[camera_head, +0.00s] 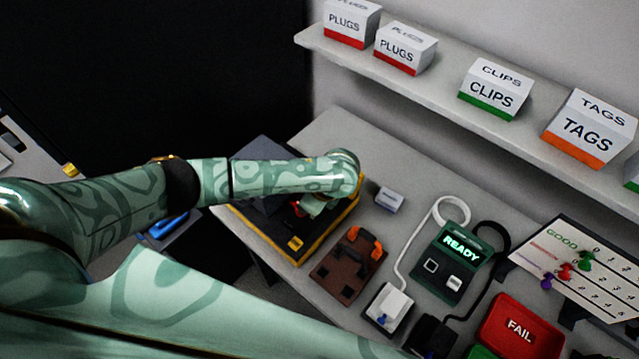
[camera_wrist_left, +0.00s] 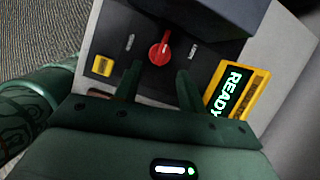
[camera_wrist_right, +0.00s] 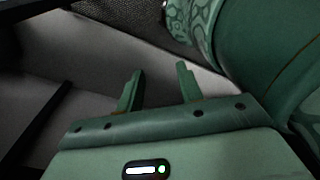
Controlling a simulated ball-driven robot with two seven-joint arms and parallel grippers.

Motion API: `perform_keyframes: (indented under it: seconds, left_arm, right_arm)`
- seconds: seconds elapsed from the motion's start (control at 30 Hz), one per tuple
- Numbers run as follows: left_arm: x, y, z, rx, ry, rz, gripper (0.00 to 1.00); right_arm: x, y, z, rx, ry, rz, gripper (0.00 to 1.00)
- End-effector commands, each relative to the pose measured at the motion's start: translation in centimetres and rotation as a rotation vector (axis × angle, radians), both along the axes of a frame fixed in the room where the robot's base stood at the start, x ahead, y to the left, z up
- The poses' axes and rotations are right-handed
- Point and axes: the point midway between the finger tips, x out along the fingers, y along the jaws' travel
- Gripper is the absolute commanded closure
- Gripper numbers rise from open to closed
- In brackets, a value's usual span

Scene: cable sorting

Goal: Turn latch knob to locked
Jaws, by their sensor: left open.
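The red latch knob (camera_wrist_left: 160,52) sits on the dark top panel (camera_wrist_left: 130,68) of a black box with yellow edges. Its narrow tip points up and slightly right in the left wrist view. Small pale labels lie left and right of it, too small to read. My left gripper (camera_wrist_left: 156,80) is open, its fingers pointing toward the knob on either side, with nothing between them. In the head view the box (camera_head: 290,252) lies under my left arm, which hides most of the knob. My right gripper (camera_wrist_right: 158,82) is open and empty, away from the knob.
A yellow READY display (camera_wrist_left: 236,92) is beside the knob. On the table are a brown block with an orange handle (camera_head: 350,262), a small grey box (camera_head: 389,199), a green READY tester (camera_head: 455,262) and a red FAIL tray (camera_head: 520,332). A shelf (camera_head: 440,92) holds labelled boxes.

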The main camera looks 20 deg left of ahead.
Motion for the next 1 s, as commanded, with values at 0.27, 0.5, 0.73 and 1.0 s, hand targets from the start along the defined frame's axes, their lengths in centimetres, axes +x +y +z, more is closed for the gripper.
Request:
perform_keyframes:
  seconds: [0.27,0.5,0.73,1.0]
  left_arm:
    - [-0.8,-2.7,7.2,-0.002,-0.001,-0.003,0.60]
    - [-1.1,-3.7,9.4,0.000,0.000,0.000,0.60]
    - [-1.1,-3.8,9.5,0.001,0.000,0.000,0.60]
    - [-1.1,-3.8,9.5,0.001,0.000,0.000,0.60]
  right_arm:
    - [0.1,0.0,3.7,0.000,-0.003,0.000,0.64]
    - [0.2,0.0,4.7,0.000,-0.004,0.000,0.64]
    - [0.2,0.0,4.6,0.000,-0.004,0.000,0.64]
    - [0.2,0.0,4.6,0.000,-0.004,0.000,0.64]
